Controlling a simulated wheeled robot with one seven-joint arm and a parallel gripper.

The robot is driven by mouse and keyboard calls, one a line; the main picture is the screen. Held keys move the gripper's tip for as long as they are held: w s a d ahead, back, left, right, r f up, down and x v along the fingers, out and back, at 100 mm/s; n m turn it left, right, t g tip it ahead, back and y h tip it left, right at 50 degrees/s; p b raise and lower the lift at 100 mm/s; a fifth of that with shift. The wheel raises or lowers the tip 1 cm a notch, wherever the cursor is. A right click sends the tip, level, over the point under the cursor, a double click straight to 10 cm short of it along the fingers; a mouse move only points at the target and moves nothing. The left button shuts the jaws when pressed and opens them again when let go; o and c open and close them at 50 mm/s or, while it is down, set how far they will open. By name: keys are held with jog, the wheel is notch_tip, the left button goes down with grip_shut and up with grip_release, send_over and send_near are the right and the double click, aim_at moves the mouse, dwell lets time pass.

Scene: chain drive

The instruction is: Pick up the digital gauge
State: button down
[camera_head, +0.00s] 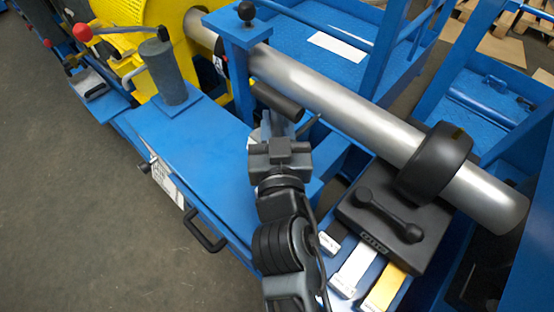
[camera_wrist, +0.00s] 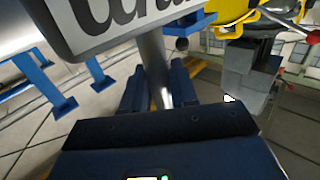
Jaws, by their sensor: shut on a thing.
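My gripper (camera_head: 272,132) is over the blue machine frame, near the left end of the long metal shaft. In the wrist view its two dark fingers (camera_wrist: 158,92) are closed around a grey metal stem (camera_wrist: 155,62). Above the stem, close to the camera, is a grey-framed white face with large dark letters, which I take to be the digital gauge (camera_wrist: 120,18). The face is cut off by the picture's top edge, so its full form is hidden. In the head view the held part is mostly hidden behind my gripper.
The metal shaft (camera_head: 345,105) runs diagonally, with a black ring (camera_head: 436,162) around it. A black case (camera_head: 360,222) with a dumbbell-shaped black handle lies at the right. A grey cylinder (camera_head: 168,75) stands on the blue frame (camera_head: 190,140) at the left. Grey floor is free at the lower left.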

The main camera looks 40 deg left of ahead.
jog(key=shift+r, duration=0.25)
jog(key=shift+r, duration=0.1)
